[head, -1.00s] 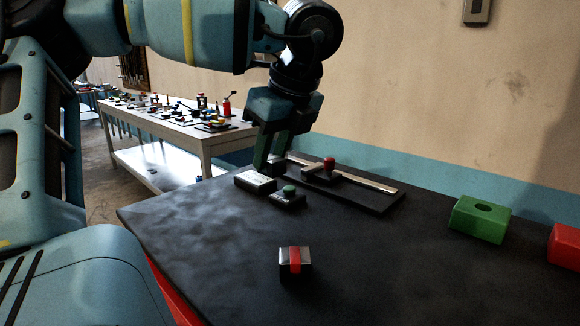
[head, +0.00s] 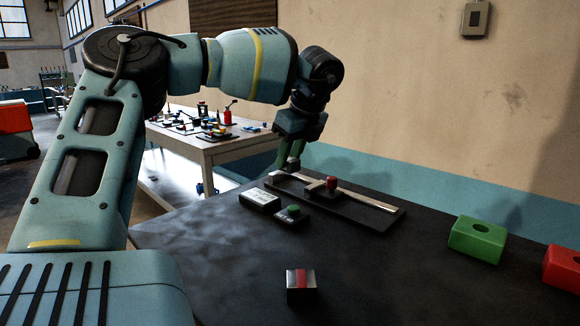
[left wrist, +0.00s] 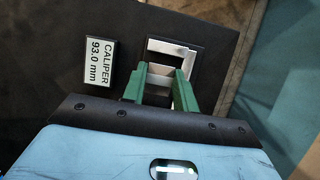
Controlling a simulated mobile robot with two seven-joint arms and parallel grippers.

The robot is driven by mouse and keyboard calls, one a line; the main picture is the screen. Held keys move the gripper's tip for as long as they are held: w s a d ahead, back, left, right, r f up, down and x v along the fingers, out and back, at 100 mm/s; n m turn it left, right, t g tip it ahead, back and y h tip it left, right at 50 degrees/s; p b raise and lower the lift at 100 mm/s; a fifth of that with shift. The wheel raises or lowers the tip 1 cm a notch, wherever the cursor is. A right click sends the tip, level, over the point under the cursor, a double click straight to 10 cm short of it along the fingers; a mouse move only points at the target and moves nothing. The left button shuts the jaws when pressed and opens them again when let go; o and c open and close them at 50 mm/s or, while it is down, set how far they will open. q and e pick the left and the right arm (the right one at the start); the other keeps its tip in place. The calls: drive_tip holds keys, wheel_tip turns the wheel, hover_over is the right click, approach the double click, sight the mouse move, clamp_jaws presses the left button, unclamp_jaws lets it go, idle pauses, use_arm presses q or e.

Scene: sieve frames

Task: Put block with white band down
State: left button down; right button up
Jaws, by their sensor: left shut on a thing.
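My left gripper (head: 289,163) hangs at the far left end of the caliper rail (head: 385,205). Its green fingers also show in the left wrist view (left wrist: 161,76), shut on a dark block with a pale band (left wrist: 160,71). Silver caliper jaws (left wrist: 178,50) show just beyond the fingertips. I cannot tell whether the block touches the surface beneath. In the head view the fingers hide most of it. My right gripper is not in view.
The caliper display (left wrist: 100,62) reads 93.0 mm. A green button (head: 293,209) and red slider knob (head: 332,183) are nearby. A red-banded block (head: 301,281) lies at the front. Green (head: 477,241) and red (head: 563,268) boxes stand right.

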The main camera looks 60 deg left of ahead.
sight(293, 159)
use_arm(q)
drive_tip(key=shift+w+a, duration=0.15)
drive_tip(key=shift+a, duration=0.1)
wheel_tip(293, 159, down, 3)
drive_tip(key=shift+w+f+p, duration=0.1)
drive_tip(key=shift+p, duration=0.3)
drive_tip(key=shift+a+f, duration=0.1)
drive_tip(key=shift+f, duration=0.3)
drive_tip(key=c, duration=1.1)
unclamp_jaws()
drive_tip(key=shift+c, duration=0.2)
drive_tip(key=shift+o, duration=0.2)
drive_tip(key=shift+r, duration=0.1)
drive_tip(key=shift+r, duration=0.1)
